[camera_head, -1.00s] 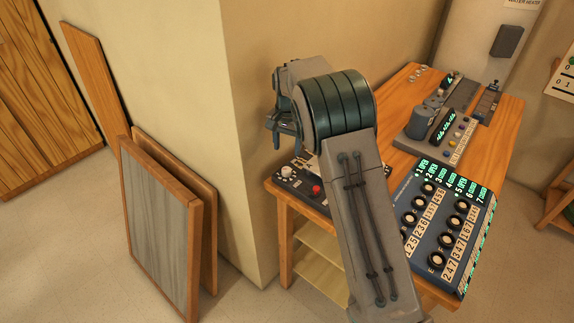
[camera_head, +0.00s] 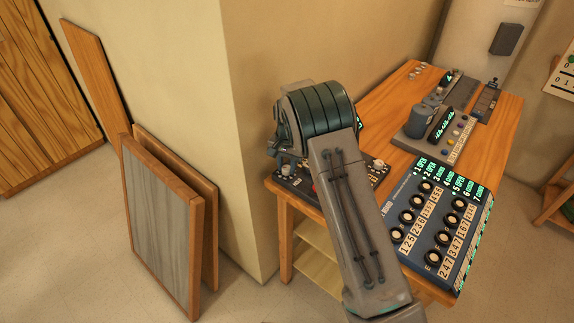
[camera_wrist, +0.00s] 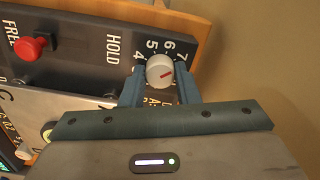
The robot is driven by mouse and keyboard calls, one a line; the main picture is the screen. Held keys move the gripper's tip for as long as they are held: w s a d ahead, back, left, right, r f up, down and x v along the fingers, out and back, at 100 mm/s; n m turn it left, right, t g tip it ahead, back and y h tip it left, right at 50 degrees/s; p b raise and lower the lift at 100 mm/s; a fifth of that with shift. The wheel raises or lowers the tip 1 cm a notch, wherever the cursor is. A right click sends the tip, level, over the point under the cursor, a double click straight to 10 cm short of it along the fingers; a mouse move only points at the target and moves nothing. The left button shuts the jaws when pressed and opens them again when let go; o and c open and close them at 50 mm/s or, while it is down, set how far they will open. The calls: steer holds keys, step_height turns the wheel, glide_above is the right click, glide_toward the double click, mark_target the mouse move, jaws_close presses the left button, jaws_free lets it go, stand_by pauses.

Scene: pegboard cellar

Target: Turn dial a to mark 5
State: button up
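The dial (camera_wrist: 160,71) is a round, light grey knob with a red pointer line on a dark panel (camera_wrist: 85,60). Numbers 4, 5, 6 and 7 curve around its far side. The pointer aims right and slightly up, past the 7. My gripper (camera_wrist: 160,82) has one finger on each side of the knob. The fingers look parted, with contact unclear. Lettering below the knob is partly hidden, so its name cannot be read. In the head view, my gripper hangs over the panel's left end, mostly hidden behind my wrist.
A red button (camera_wrist: 34,48) sits on the same panel, near the words FREE and HOLD. A wall corner (camera_head: 245,150) stands close on the left.

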steer(key=shift+c, duration=0.8)
steer(key=shift+b, duration=0.3)
steer(key=shift+f+n+b, duration=0.1)
steer(key=shift+n+b, duration=0.65)
steer(key=shift+n, duration=0.35)
steer(key=n+b, duration=0.3)
steer(key=n, duration=0.2)
steer(key=n+b, duration=0.1)
steer(key=n, duration=0.3)
steer(key=shift+n, duration=2.3)
steer(key=shift+r, duration=0.2)
